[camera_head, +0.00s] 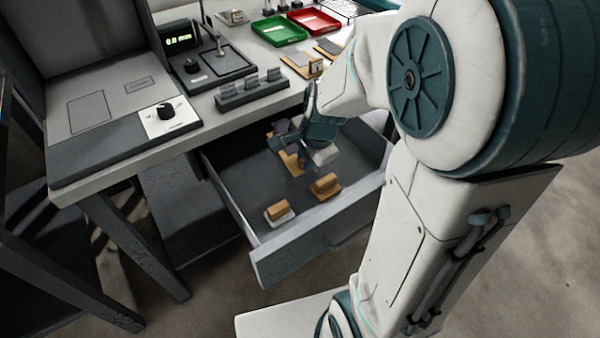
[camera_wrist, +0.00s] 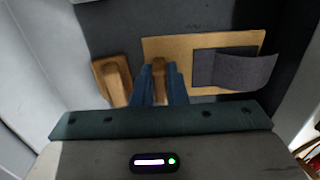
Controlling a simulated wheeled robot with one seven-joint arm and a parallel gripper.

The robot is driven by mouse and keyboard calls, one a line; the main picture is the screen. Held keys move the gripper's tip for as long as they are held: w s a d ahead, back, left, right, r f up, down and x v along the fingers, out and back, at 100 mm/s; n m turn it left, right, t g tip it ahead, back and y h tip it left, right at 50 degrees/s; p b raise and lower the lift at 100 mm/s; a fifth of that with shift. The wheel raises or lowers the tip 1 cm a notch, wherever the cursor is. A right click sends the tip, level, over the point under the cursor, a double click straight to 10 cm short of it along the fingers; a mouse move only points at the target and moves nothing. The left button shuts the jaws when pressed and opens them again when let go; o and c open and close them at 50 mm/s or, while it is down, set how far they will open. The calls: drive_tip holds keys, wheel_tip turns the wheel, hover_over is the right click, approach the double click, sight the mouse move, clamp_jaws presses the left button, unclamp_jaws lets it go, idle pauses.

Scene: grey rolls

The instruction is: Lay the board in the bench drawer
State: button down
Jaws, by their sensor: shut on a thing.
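The board (camera_wrist: 180,46) is a flat tan plate with a wooden handle (camera_wrist: 159,68) and a dark grey curled sheet (camera_wrist: 245,70) on it. My gripper (camera_wrist: 160,78) is shut on the handle, with one blue finger on each side. In the head view my gripper (camera_head: 301,158) reaches down into the open bench drawer (camera_head: 235,185). Part of the board (camera_head: 291,161) shows below it there, low in the drawer; the rest is hidden by my gripper. I cannot tell whether the board touches the drawer floor.
Wooden-handled blocks (camera_head: 279,211) (camera_head: 325,186) lie in the drawer near its front; one block (camera_wrist: 112,80) is close left of my fingers. The bench top carries a green tray (camera_head: 278,31), a red tray (camera_head: 314,21) and a display unit (camera_head: 180,38). The drawer's left floor looks clear.

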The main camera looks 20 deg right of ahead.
sight(301, 178)
drive_tip(key=shift+b+x, duration=0.7)
drive_tip(key=shift+x, duration=0.4)
drive_tip(key=shift+w+a+r+g+p, duration=0.15)
drive_tip(key=shift+r+g+p, duration=0.15)
drive_tip(key=shift+p, duration=0.7)
drive_tip(key=shift+w+g+h+p, duration=0.15)
drive_tip(key=shift+g+h+p, duration=0.2)
drive_tip(key=shift+p, duration=0.6)
drive_tip(key=g+p, duration=0.2)
drive_tip(key=p, duration=0.1)
drive_tip(key=shift+w+a+h, duration=0.1)
drive_tip(key=shift+w+h, duration=0.15)
drive_tip(key=shift+w, duration=0.1)
wheel_tip(301, 178, down, 3)
drive_tip(key=b, duration=0.2)
drive_tip(key=shift+f+b, duration=0.15)
drive_tip(key=shift+b, duration=0.2)
drive_tip(key=shift+f, duration=0.2)
drive_tip(key=c, duration=1.5)
unclamp_jaws()
drive_tip(key=shift+o, duration=0.2)
